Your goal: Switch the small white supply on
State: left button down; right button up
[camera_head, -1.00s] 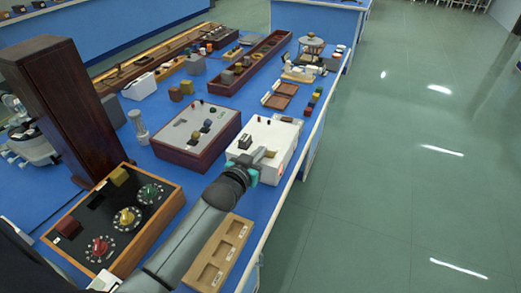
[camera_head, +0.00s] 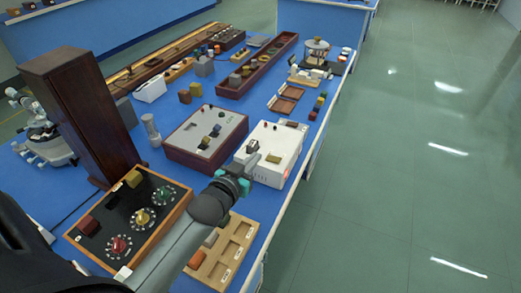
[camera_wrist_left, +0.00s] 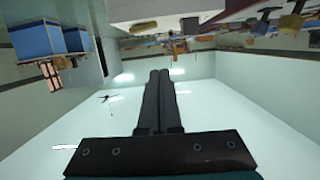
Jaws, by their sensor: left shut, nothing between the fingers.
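The white supply (camera_head: 285,140) is a white box near the right edge of the blue bench, with dark and olive pieces on its top. A small red glow (camera_head: 287,173) shows low on its near side. My left gripper (camera_head: 246,171) is beside its near left corner; whether they touch I cannot tell. In the left wrist view, the two dark fingers (camera_wrist_left: 158,85) are together with nothing between them. A white box, apparently the supply (camera_wrist_left: 150,11), crosses the top of that view. My right gripper is not in view.
A dark control box with coloured dials (camera_head: 150,190) and a wooden compartment tray (camera_head: 243,222) lie near my left arm. A grey-topped wooden box (camera_head: 185,145) stands left of the supply. A tall dark cabinet (camera_head: 80,110) stands far left. Open floor lies right.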

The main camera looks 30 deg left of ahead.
pick_arm(q)
jog(key=shift+v, duration=1.65)
